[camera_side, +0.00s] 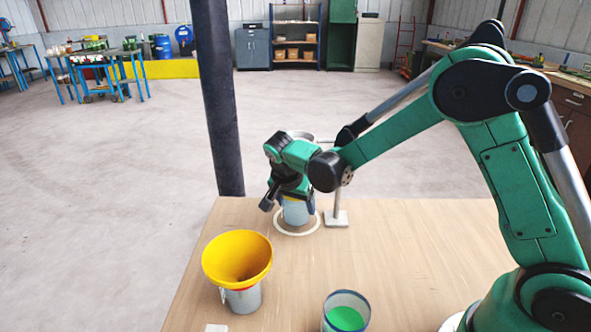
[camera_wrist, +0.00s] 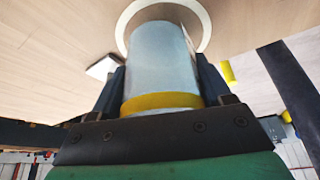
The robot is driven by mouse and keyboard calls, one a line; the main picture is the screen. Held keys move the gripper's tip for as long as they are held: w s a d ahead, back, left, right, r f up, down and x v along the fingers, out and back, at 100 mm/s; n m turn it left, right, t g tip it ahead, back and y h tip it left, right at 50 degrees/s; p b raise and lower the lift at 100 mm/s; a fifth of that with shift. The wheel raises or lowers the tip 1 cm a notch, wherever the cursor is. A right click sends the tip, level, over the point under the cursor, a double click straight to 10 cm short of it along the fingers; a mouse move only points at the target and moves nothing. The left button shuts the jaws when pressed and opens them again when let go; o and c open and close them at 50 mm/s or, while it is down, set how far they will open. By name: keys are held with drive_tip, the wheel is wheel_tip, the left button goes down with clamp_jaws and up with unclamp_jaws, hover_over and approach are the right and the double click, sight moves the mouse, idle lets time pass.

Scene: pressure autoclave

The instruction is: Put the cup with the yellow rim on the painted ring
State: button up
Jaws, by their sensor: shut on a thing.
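The cup with the yellow rim (camera_side: 296,214) is a pale grey-blue cup between the fingers of my gripper (camera_side: 288,202). In the wrist view the cup (camera_wrist: 162,62) fills the space between both fingers of my gripper (camera_wrist: 161,80), with its yellow band close to the palm. The painted ring (camera_side: 279,229) is a white circle on the table. The ring (camera_wrist: 203,20) also shows around the cup's far end in the wrist view. The cup looks upright and inside the ring. I cannot tell whether its base touches the table.
A stand with a pale square base (camera_side: 337,218) is just right of the ring. A yellow funnel (camera_side: 237,258) sits on a grey container (camera_side: 243,299) at the front left. A container with green contents (camera_side: 346,316) is at the front. A dark post (camera_side: 217,100) rises behind.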

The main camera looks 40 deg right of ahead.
drive_tip(key=shift+w+d+f, duration=0.5)
drive_tip(key=shift+w+f, duration=0.05)
drive_tip(key=shift+f, duration=0.15)
drive_tip(key=o, duration=1.2)
drive_tip(key=shift+f, duration=0.15)
